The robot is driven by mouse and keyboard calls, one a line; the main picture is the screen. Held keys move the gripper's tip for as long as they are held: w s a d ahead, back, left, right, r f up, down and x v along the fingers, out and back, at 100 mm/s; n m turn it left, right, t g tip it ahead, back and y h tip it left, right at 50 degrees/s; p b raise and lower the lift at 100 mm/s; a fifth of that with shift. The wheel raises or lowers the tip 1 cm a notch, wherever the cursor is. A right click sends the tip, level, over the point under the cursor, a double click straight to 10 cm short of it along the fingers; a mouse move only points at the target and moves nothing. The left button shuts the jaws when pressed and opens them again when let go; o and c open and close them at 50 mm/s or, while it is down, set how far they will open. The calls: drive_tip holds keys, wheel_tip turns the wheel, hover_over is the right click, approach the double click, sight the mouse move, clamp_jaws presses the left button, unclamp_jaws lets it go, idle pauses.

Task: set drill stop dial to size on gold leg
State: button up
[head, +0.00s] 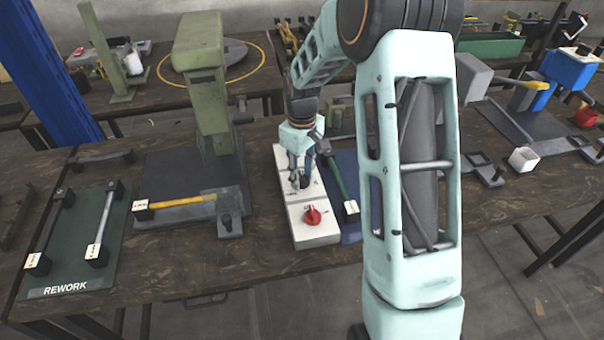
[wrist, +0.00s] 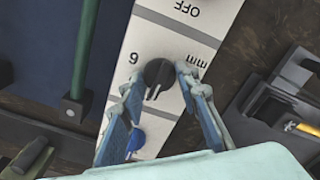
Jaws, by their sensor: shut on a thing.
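The drill stop dial is a black knob (wrist: 158,72) on a white panel, with a pale pointer line toward the bottom of the wrist view. Printed beside it are upside-down "mm" and a digit that looks like 6 in this view. My gripper (wrist: 157,77) has its blue fingers on both sides of the knob, shut on it; it also shows in the head view (head: 300,178). A gold leg (head: 185,203) with a white tag lies on the left press base; the tag's text is too small to read.
The white panel (head: 317,234) also has a red knob (head: 313,215) and, in the wrist view, a blue button (wrist: 136,140). A green press (head: 205,90) and the rework mat (head: 80,275) are left.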

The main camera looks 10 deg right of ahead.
sight(302, 175)
drive_tip(key=shift+n, duration=0.3)
drive_tip(key=o, duration=1.2)
drive_tip(key=shift+c, duration=0.2)
wheel_tip(302, 175, up, 12)
